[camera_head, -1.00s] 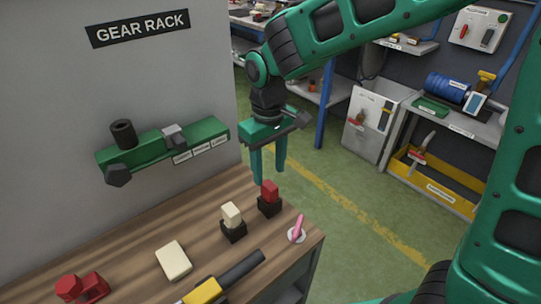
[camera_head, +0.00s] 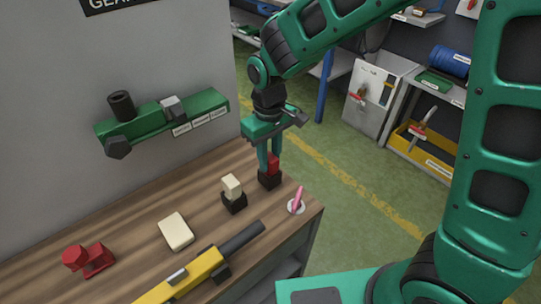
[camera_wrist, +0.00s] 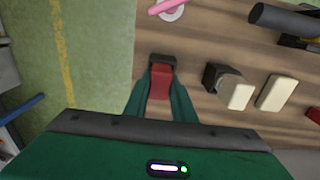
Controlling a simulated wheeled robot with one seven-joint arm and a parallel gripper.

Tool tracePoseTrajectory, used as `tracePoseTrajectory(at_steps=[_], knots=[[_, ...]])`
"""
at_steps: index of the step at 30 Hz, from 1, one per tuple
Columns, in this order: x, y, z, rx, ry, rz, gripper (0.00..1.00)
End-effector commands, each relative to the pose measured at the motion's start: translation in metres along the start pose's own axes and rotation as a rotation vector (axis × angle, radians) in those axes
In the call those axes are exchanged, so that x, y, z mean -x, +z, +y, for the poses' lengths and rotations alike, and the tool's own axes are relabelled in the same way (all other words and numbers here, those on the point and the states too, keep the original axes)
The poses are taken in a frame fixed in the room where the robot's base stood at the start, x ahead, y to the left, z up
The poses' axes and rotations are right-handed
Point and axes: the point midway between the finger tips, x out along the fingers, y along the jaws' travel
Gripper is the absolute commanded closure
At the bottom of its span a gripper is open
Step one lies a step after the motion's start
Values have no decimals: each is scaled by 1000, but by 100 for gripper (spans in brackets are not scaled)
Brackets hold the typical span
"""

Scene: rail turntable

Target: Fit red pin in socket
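The red pin (camera_head: 273,163), a block-like piece, stands upright in a small black holder (camera_head: 270,180) near the right end of the wooden bench. It also shows in the wrist view (camera_wrist: 160,83). My gripper (camera_head: 269,162) points down over it, with one green finger on each side; the fingers look closed against it. The pin's lower end is hidden in the holder. A green rack on the wall (camera_head: 150,125) bears a dark upright cylinder (camera_head: 121,104) and a grey block (camera_head: 171,105). I cannot tell which part is the socket.
A cream pin (camera_head: 232,186) stands in another black holder beside the red one. A pink piece on a white disc (camera_head: 297,202), a cream block (camera_head: 175,232), a yellow and black tool (camera_head: 195,273) and a red piece (camera_head: 90,261) also lie on the bench.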

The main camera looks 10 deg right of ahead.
Motion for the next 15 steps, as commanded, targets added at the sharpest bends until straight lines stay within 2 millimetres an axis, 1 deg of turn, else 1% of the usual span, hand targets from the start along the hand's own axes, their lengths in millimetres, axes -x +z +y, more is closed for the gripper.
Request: tracePoseTrajectory(at_steps=[2,3,6,15], knots=[[0,0,0,0,0,0,100],[0,0,0,0,0,0,79],[0,0,0,0,0,0,100],[2,0,0,-1,0,1,100]])
